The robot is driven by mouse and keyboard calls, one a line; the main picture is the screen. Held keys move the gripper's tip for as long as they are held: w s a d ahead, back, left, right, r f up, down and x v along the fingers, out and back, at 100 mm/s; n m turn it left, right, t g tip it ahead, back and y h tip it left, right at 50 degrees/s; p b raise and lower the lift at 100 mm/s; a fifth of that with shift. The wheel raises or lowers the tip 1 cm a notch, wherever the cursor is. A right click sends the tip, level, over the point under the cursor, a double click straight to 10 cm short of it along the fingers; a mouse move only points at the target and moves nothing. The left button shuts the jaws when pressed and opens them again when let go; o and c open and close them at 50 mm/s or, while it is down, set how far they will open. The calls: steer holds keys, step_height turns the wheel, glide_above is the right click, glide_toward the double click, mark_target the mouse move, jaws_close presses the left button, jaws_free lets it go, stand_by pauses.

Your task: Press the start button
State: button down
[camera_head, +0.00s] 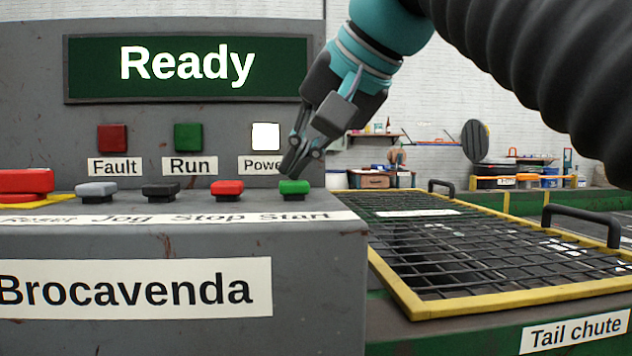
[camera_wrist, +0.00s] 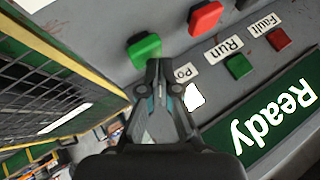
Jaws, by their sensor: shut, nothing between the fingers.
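The green start button (camera_head: 294,188) is at the right end of the row on the grey console, above the "Start" label. In the head view, my gripper (camera_head: 288,170) points down just above and slightly left of the button, its fingers shut and empty. In the wrist view, the green button (camera_wrist: 145,47) lies just beyond the shut fingertips (camera_wrist: 158,64). Whether the tips touch the button is hard to tell. The display (camera_head: 187,66) reads "Ready".
A red stop button (camera_head: 227,188), a black jog button (camera_head: 160,191) and a grey button (camera_head: 96,191) stand to the left. A large red button (camera_head: 25,183) is at the far left. The white Power lamp (camera_head: 266,136) is lit behind my fingers. A yellow-framed mesh guard (camera_head: 470,303) lies right.

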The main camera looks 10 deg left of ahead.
mark_target(298, 181)
steer(key=shift+f, duration=0.4)
stand_by(0.3)
steer(key=shift+r+p, duration=0.8)
steer(key=shift+r, duration=0.15)
step_height(298, 181, up, 3)
steer(key=p, duration=0.3)
steer(key=shift+r, duration=1)
